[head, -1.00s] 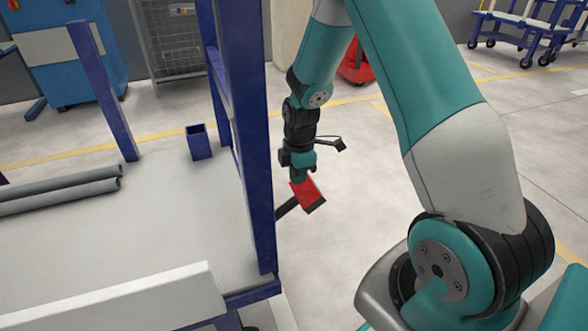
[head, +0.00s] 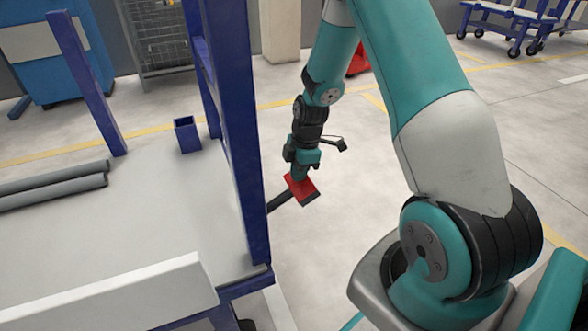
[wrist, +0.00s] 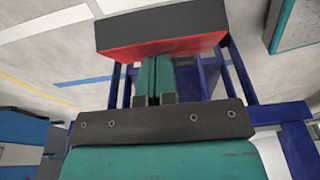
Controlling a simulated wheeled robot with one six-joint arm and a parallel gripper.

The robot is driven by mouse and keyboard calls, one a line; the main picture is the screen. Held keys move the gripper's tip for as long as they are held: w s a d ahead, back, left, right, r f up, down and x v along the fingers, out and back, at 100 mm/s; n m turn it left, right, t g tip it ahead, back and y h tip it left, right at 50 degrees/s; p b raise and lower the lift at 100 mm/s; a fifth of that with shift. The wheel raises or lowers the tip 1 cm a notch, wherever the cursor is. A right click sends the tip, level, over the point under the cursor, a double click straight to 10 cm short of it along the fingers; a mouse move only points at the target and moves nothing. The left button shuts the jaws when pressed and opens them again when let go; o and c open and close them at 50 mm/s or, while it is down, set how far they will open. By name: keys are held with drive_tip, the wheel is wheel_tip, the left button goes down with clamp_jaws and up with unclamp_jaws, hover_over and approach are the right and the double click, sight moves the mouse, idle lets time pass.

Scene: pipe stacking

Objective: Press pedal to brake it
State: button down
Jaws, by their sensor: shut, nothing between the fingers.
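The brake pedal (head: 303,191) is a red plate with a dark edge, on a dark bar at the side of the blue-framed cart (head: 237,130). It sits low, near the floor. My gripper (head: 299,176) points down at the pedal's upper end, its fingertips at or just above it; I cannot tell whether they touch. In the wrist view, my teal fingers (wrist: 162,65) are together with nothing between them. They end against the pedal's red face (wrist: 165,50) in the picture, with its black side (wrist: 160,28) beyond. The fingertips are partly hidden there.
The cart's white deck (head: 150,215) carries grey pipes (head: 50,185) at the left. A blue post (head: 240,130) stands close to the left of my arm. Floor right of the pedal is clear. Another blue cart (head: 505,25) stands far back right.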

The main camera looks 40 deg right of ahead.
drive_tip(key=s+d+f+t+y+b, duration=0.1)
drive_tip(key=d+f+t+y+b, duration=0.1)
drive_tip(key=f+y, duration=0.4)
drive_tip(key=shift+s+d+f+b, duration=0.2)
drive_tip(key=shift+d+f+b, duration=0.8)
drive_tip(key=shift+f, duration=1.5)
drive_tip(key=shift+d+f, duration=0.2)
drive_tip(key=shift+d, duration=0.05)
drive_tip(key=shift+r+p, duration=0.1)
drive_tip(key=shift+p, duration=0.2)
drive_tip(key=a+r+p+v, duration=0.1)
drive_tip(key=p+v, duration=0.6)
drive_tip(key=v, duration=0.6)
drive_tip(key=shift+d+r, duration=0.25)
drive_tip(key=shift+d, duration=0.05)
